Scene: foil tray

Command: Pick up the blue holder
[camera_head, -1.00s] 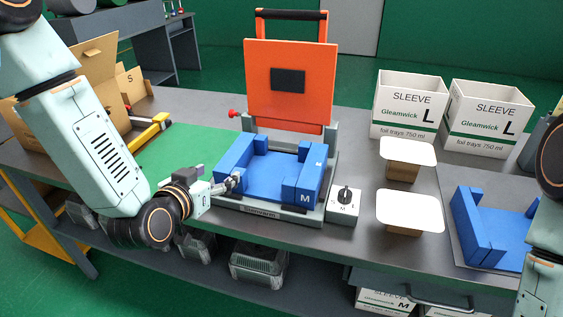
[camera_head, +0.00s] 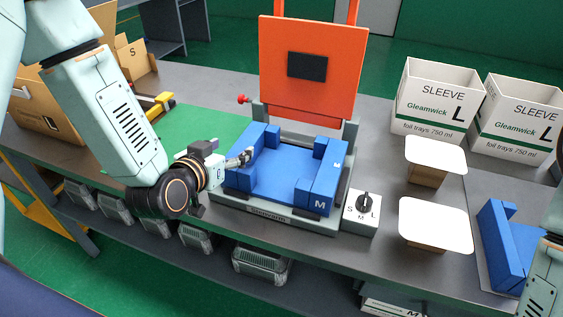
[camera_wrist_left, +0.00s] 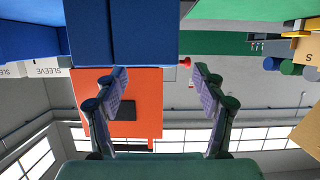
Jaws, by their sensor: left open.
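The blue holder (camera_head: 285,168), marked M, sits in the grey sealing machine (camera_head: 268,214) on the table. It has raised blocks at its left and right sides. My left gripper (camera_head: 242,158) is open at the holder's left blocks, with its fingertips overlapping them in the head view. In the left wrist view, my open fingers (camera_wrist_left: 163,78) point at the blue holder (camera_wrist_left: 145,38), and nothing is between them. I cannot tell whether a finger touches it. My right arm shows only at the right edge, with its gripper out of view.
An orange lid (camera_head: 311,88) stands raised behind the holder. A dial box (camera_head: 362,218) is at its front right. Two white-topped stands (camera_head: 437,225) and another blue holder (camera_head: 510,250) are farther right. White sleeve cartons (camera_head: 437,98) stand behind. A green mat (camera_head: 110,165) lies left.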

